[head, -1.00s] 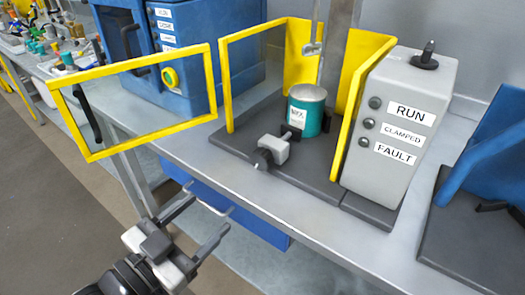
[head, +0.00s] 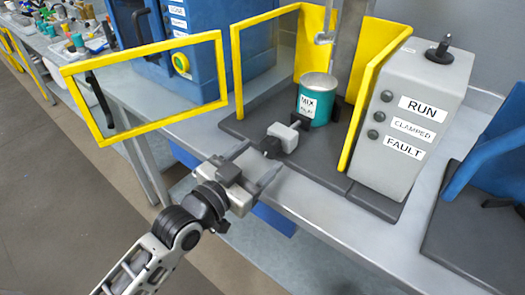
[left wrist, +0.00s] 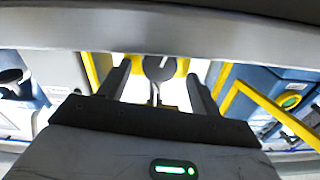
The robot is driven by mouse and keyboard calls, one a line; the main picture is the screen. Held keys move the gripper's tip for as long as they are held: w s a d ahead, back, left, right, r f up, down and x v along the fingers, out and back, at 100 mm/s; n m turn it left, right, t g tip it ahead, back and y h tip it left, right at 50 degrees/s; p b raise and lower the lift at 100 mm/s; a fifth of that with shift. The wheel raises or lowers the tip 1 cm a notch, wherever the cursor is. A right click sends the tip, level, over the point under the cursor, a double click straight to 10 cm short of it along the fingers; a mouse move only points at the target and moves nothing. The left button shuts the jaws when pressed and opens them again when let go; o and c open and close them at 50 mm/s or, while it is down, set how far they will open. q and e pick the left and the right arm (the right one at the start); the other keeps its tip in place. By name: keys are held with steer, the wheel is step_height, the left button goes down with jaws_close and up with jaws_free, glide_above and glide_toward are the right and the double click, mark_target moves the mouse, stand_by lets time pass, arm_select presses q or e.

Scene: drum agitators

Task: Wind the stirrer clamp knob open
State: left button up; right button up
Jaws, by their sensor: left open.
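The stirrer clamp in the head view is a light grey block (head: 285,137) at the front of the dark machine base, with a black knob (head: 269,147) facing me. Its arm reaches back towards a teal drum (head: 316,100) labelled MIX, which stands upright. My left gripper (head: 264,157) is open, its two fingers pointing at the clamp, just in front of the knob; whether they straddle it is unclear. In the left wrist view my left gripper (left wrist: 158,72) shows a dark rounded shape between its fingers, which I cannot identify surely.
The yellow-framed guard door (head: 150,85) stands swung open to the left. A grey control box (head: 412,120) with RUN, CLAMPED and FAULT labels stands right of the drum. The bench's front edge (head: 325,215) runs below the clamp.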

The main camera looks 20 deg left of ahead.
arm_select(q)
steer(key=shift+x, duration=1)
